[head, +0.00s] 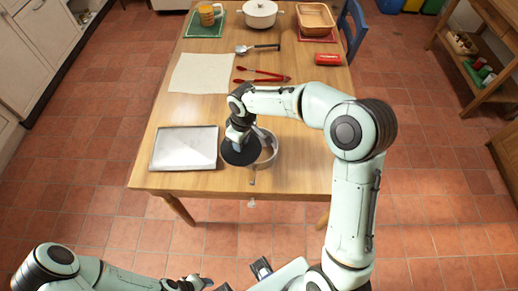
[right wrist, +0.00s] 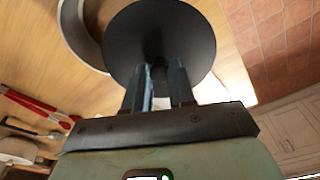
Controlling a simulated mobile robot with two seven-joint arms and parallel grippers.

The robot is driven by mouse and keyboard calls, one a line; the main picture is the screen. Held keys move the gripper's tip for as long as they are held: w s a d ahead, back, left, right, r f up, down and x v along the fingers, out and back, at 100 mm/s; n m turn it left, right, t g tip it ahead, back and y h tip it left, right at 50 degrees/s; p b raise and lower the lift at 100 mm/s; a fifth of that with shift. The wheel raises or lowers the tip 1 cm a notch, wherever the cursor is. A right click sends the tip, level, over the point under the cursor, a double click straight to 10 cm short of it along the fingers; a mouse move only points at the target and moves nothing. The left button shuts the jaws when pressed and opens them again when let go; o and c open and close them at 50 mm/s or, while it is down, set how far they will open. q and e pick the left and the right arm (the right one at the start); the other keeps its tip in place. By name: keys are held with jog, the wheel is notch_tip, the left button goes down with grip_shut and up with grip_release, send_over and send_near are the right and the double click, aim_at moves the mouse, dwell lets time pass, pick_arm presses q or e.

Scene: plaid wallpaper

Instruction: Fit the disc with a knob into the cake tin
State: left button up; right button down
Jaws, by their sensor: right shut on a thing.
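The black disc (head: 238,157) hangs under my right gripper (head: 237,141), over the left side of the cake tin (head: 269,160). The tin is a round grey metal ring on the table near its front edge. In the right wrist view my right gripper (right wrist: 160,88) is shut on the knob of the disc (right wrist: 185,35), and the tin's rim (right wrist: 72,28) shows to the left, partly behind the disc. The disc is off-centre to the left of the tin. Whether it touches the rim cannot be told. My left gripper (head: 190,284) is low at the picture's bottom, away from the table.
A grey tray (head: 184,148) lies left of the disc on the wooden table (head: 290,180). A white pot (head: 260,14) stands at the back.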

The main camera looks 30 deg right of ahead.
aim_at(257, 141)
jog(key=d+r+n, duration=0.1)
jog(key=r+n, duration=0.1)
jog(key=n, duration=0.1)
jog(key=d+r+n+p, duration=0.1)
jog(key=n, duration=0.3)
jog(key=w+d+r+n+g, duration=0.1)
jog(key=r+n, duration=0.1)
jog(key=n, duration=0.1)
jog(key=shift+d+r+n+y+p, duration=0.3)
jog(key=shift+d+y+p, duration=0.05)
jog(key=shift+d+y, duration=0.05)
jog(key=w+d+r+n+g+p, duration=0.1)
jog(key=d+r+n, duration=0.15)
jog(key=n, duration=0.45)
jog(key=d+r+n+p, duration=0.1)
jog(key=r+n, duration=0.3)
jog(key=n, duration=0.3)
jog(key=shift+h, duration=0.4)
jog(key=shift+a+f+b, duration=0.2)
jog(key=shift+f+b, duration=0.75)
jog(key=shift+f, duration=9)
pick_arm(q)
jog(key=w+r, duration=0.2)
jog(key=shift+w+r, duration=0.1)
jog(key=shift+r, duration=0.3)
jog(key=shift+f, duration=0.15)
pick_arm(e)
jog(key=shift+f, duration=0.6)
